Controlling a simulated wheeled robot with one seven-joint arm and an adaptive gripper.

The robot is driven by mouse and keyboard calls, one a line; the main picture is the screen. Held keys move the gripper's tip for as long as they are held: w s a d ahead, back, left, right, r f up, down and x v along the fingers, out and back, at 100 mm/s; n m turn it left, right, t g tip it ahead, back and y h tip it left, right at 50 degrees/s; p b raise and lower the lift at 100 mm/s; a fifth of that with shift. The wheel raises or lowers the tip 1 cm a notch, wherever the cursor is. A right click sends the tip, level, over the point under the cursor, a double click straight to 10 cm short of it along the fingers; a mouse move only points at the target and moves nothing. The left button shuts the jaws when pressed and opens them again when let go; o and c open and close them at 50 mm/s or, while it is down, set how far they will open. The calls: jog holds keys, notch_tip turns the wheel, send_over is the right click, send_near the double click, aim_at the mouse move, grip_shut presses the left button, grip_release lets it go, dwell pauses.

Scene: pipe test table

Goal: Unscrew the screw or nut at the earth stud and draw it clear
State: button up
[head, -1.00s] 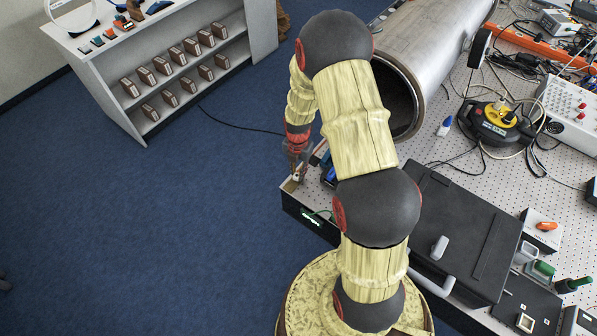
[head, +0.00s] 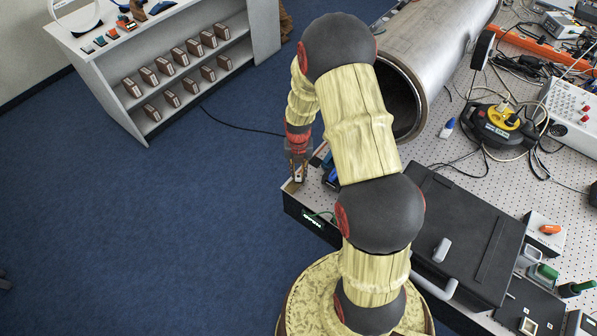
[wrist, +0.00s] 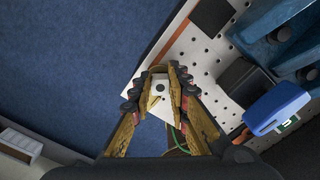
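My gripper (wrist: 156,78) points down at the table's near left corner; it also shows in the head view (head: 298,176). Its two fingers stand apart, one on each side of a small white block (wrist: 150,112). A dark round spot (wrist: 159,87) on the block and a small brass-coloured piece (wrist: 154,102) lie between the fingers. I cannot tell which of them is the earth stud's screw or nut. I see no clear contact with the fingers. A green wire (wrist: 179,140) runs below the block, partly hidden by the right finger.
A perforated board (wrist: 205,55) lies right of the gripper, with a blue device (wrist: 278,108) and a dark box (wrist: 247,78) on it. Open blue floor (wrist: 60,60) lies left. A large metal pipe (head: 440,45) and a black case (head: 455,235) stand on the table.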

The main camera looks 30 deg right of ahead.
jog(key=o, duration=0.5)
jog(key=shift+o, duration=0.9)
jog(key=shift+o, duration=0.9)
jog(key=shift+s, duration=0.15)
jog(key=shift+s+a, duration=0.25)
jog(key=shift+s, duration=0.05)
jog(key=m, duration=0.4)
jog(key=shift+m+b, duration=0.3)
jog(key=shift+m, duration=0.9)
